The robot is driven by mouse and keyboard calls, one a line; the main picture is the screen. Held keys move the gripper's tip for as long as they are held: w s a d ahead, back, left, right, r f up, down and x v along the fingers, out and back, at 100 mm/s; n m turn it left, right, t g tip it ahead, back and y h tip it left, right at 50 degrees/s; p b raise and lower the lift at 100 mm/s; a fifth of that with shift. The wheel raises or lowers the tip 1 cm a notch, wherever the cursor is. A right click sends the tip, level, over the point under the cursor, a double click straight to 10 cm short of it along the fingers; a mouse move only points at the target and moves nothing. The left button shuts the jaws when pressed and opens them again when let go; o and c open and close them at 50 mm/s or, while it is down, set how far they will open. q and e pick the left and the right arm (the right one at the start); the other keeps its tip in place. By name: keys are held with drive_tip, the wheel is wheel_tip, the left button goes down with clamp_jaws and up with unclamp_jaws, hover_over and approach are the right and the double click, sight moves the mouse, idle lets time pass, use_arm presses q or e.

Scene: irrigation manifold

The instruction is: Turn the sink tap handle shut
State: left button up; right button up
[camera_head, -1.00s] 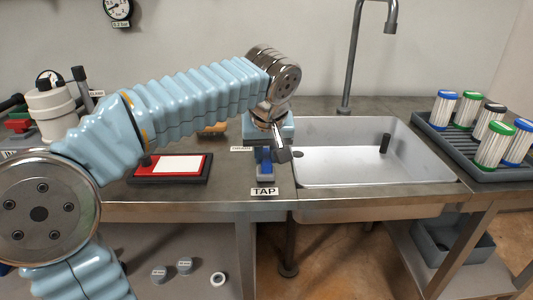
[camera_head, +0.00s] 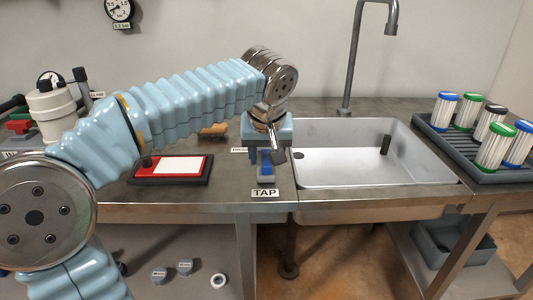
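The sink tap is a small fitting with a blue part (camera_head: 265,168), standing on the counter just left of the sink, behind the TAP label (camera_head: 264,193). My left arm reaches in from the left and its wrist bends down above the fitting. My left gripper (camera_head: 268,150) points down there, at or just above the blue part. A light-blue block, a silver bar and a dark tip crowd this spot and hide most of the fingers and the tap handle. I cannot tell whether the fingers touch the handle or are closed. My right gripper is out of view.
The steel sink basin (camera_head: 350,182) with a tall spout (camera_head: 354,60) is to the right. A rack (camera_head: 466,160) of several capped cartridges stands beyond it. A red-and-white panel (camera_head: 172,167) and a white canister (camera_head: 52,110) are on the left counter.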

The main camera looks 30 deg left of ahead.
use_arm(q)
drive_tip(key=p+v, duration=0.2)
drive_tip(key=v, duration=1.2)
drive_tip(key=shift+s+f, duration=0.1)
drive_tip(key=shift+f, duration=0.05)
